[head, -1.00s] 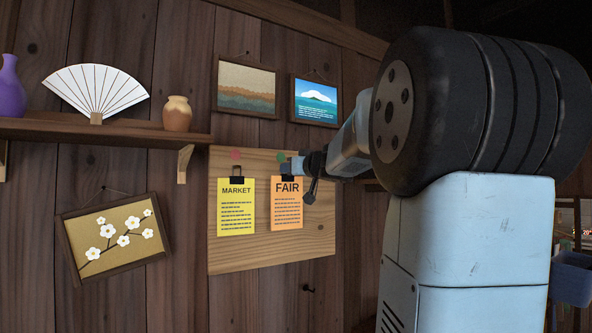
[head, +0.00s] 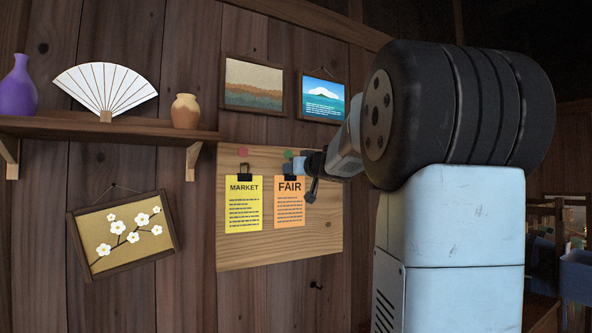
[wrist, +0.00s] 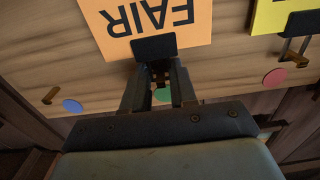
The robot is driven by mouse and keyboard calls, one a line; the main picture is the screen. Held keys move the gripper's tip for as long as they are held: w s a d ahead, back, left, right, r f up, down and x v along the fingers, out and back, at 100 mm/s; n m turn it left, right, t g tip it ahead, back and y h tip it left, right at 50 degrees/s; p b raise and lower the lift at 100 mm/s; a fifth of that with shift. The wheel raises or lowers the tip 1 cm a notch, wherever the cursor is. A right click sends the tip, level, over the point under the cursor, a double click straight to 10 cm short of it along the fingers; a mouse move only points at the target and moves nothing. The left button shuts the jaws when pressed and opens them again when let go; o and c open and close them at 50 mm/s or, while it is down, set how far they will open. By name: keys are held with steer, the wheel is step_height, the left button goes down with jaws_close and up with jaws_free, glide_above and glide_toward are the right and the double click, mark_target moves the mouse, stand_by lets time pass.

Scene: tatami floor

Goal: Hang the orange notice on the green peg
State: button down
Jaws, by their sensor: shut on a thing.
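The orange notice (head: 290,205), marked FAIR, hangs upright in front of the wooden board, its black clip (wrist: 154,47) at its top edge. My gripper (wrist: 156,68) is shut on this clip. The green dot (head: 288,155) is on the board just above the clip; in the wrist view it shows between my fingers (wrist: 162,95). A brass-coloured piece, seemingly the green peg (wrist: 160,78), shows partly between the fingers. I cannot tell whether the clip is around the peg or only in front of it.
A yellow MARKET notice (head: 243,205) hangs at the red dot (head: 242,152), close left of the orange one. A bare peg (wrist: 50,95) is by the blue dot (wrist: 72,105). Framed pictures (head: 253,83) hang above the board (head: 280,252); a shelf (head: 100,127) is to the left.

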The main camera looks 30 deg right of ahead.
stand_by(0.4)
steer(key=c, duration=0.8)
jaws_free()
steer(key=s, duration=1.3)
steer(key=shift+s+d, duration=0.25)
steer(key=shift+s, duration=0.15)
steer(key=shift+a, duration=0.1)
steer(key=s+a+f+g, duration=0.4)
steer(key=s+a+f, duration=0.3)
steer(key=f, duration=0.3)
steer(key=s+a+f+g, duration=0.4)
steer(key=s+a+f, duration=0.2)
steer(key=f, duration=0.5)
steer(key=s+a+f+g, duration=0.4)
steer(key=s+a+f, duration=0.3)
steer(key=f, duration=0.3)
steer(key=shift+s+a+f+h, duration=0.15)
steer(key=shift+s+a+f, duration=0.05)
steer(key=shift+s, duration=0.25)
steer(key=shift+s+a+f+h, duration=0.15)
steer(key=shift+s, duration=0.25)
